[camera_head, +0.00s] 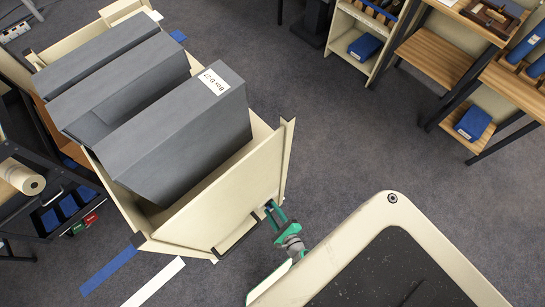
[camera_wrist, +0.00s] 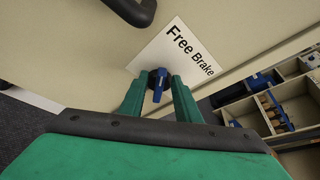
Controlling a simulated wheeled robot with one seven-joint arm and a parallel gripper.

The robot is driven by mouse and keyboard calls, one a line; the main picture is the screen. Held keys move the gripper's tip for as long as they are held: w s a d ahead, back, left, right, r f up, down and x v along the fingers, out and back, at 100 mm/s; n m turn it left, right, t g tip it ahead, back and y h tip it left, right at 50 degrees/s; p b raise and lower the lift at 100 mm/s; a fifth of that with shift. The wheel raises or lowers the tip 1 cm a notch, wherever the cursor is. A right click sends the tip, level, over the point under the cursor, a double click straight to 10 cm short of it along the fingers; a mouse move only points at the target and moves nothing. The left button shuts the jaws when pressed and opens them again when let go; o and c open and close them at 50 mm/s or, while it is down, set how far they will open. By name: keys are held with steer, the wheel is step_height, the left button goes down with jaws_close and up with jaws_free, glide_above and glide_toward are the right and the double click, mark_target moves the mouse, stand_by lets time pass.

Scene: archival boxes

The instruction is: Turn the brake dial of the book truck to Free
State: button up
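The book truck (camera_head: 222,205) is a cream cart holding grey archival boxes, and its end panel faces my gripper. In the wrist view, a white label on the panel (camera_wrist: 178,50) reads "Free" and "Brake". The small blue brake dial (camera_wrist: 158,84) sits at the label's lower edge, its grip pointing down in the picture, toward my gripper. My green gripper (camera_wrist: 159,82) is open, with one finger on each side of the dial; narrow gaps seem to show between fingers and dial. In the head view my gripper (camera_head: 274,212) is at the truck's end panel; the dial is hidden there.
A dark handle (camera_wrist: 132,10) juts from the panel near my gripper. Shelves with blue boxes (camera_head: 365,47) and wooden tables (camera_head: 437,60) stand at the upper right. A dark rack (camera_head: 70,208) is left of the truck.

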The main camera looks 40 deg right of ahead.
steer(key=v, duration=1.1)
steer(key=shift+w+a, duration=0.1)
stand_by(0.4)
steer(key=s+a+n+g+y, duration=0.2)
steer(key=s+a+n+g, duration=0.4)
steer(key=a+n, duration=0.45)
steer(key=w+a+r+n+t, duration=0.2)
steer(key=r+n, duration=0.4)
steer(key=r, duration=0.7)
steer(key=w+a+r+n+t, duration=0.1)
steer(key=w+r+n+t, duration=0.1)
steer(key=r+n, duration=0.5)
steer(key=w+a+r+n+t, duration=0.2)
steer(key=r+n, duration=0.4)
steer(key=r, duration=1.3)
steer(key=shift+w+a+n+t, duration=0.3)
steer(key=shift+w+n+t, duration=0.05)
steer(key=shift+t, duration=0.25)
